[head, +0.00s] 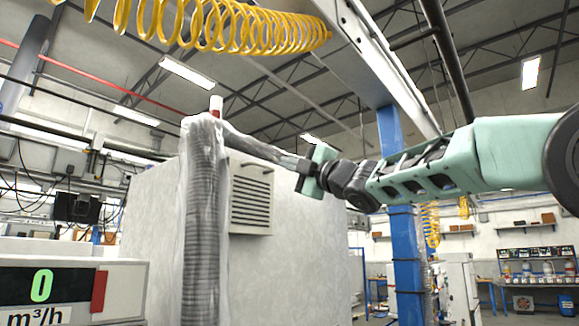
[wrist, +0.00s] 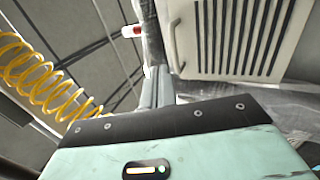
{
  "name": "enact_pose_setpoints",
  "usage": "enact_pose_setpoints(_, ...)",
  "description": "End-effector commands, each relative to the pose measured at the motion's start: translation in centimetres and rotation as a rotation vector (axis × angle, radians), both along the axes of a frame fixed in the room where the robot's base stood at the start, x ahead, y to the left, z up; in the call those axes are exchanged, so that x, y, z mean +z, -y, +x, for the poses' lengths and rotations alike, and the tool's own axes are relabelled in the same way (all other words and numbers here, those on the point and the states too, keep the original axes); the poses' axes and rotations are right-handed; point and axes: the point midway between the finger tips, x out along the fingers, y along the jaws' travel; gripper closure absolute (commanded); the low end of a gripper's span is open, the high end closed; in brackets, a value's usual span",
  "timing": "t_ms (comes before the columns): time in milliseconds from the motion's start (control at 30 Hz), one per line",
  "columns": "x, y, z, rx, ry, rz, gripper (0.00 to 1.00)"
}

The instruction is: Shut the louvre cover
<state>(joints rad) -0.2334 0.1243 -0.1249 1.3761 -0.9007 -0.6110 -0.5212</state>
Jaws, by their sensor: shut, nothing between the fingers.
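The louvre cover (head: 251,205) is a pale panel with dark horizontal slats and a bar handle (head: 256,168) near its top edge. It is on the face of a large white cabinet (head: 300,255). I cannot tell how far it stands from the cabinet face. In the wrist view the slatted cover (wrist: 238,38) fills the upper right, with its handle (wrist: 173,45) at the left. My gripper (head: 288,159) is shut and empty, above and right of the cover in the head view. In the wrist view its grey fingers (wrist: 156,84) point up, just left of the handle, apparently not holding it.
A plastic-wrapped ribbed hose (head: 204,220) stands just left of the cover and bends over its top. A red-and-white beacon (head: 216,106) is above. A yellow coiled hose (head: 220,25) hangs overhead. A blue post (head: 405,240) stands to the right.

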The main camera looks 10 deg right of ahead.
Motion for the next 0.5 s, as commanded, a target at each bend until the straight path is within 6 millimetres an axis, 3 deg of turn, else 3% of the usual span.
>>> enact_pose_setpoints(500, -1.7, 4.5, -6.0, -0.004, 0.003, -0.001, 1.0)
